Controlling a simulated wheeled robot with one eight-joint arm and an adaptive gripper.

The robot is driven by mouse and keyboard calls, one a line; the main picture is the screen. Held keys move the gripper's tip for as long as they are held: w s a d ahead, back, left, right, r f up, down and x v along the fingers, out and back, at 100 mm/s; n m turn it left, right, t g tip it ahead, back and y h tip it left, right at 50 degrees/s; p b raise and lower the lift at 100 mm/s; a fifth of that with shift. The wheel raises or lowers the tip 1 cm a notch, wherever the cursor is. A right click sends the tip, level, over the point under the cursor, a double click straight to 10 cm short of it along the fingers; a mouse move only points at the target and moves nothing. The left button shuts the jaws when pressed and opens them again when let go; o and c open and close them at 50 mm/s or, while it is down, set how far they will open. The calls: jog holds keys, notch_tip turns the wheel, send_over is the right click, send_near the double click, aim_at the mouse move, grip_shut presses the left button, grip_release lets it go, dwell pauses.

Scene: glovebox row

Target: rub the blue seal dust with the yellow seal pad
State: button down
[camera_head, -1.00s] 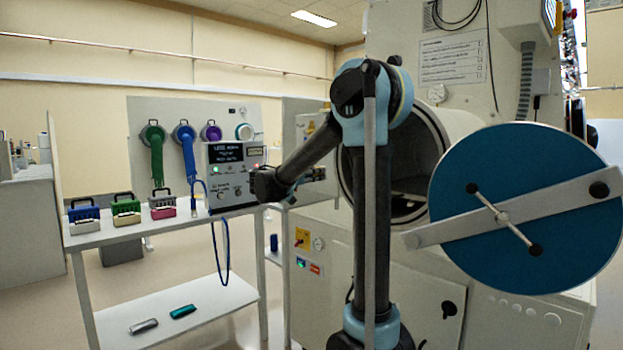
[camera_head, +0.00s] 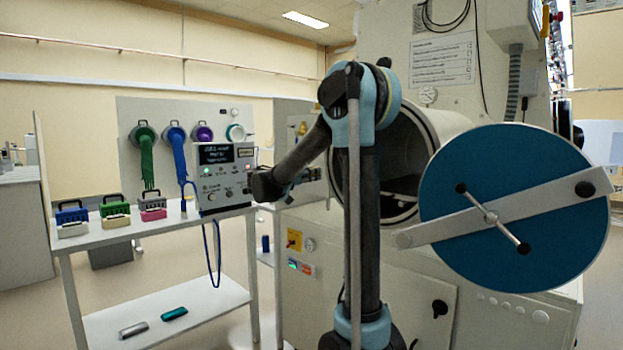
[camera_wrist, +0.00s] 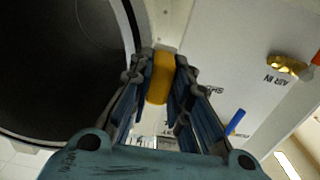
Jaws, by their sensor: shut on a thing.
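My gripper (camera_wrist: 160,84) is shut on the yellow seal pad (camera_wrist: 160,78), which shows as a yellow-orange block between the fingertips in the wrist view. In that view the pad is in front of a pale panel, just right of the dark round port's rim (camera_wrist: 134,25). I cannot tell whether the pad touches anything. In the head view my gripper is small and dark beside the panel left of the port (camera_head: 425,125), and the pad cannot be made out. I cannot make out the blue seal dust in either view.
The blue round door (camera_head: 450,250) stands open at right. A shelf table (camera_head: 110,240) with caddies and a control box (camera_head: 225,175) stands at left. A brass fitting (camera_wrist: 286,64) marked AIR IN and a blue lever (camera_wrist: 236,121) are right of my gripper in the wrist view.

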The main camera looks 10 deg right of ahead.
jog(key=shift+x, duration=1.05)
dwell(0.4)
jog(key=shift+d, duration=0.1)
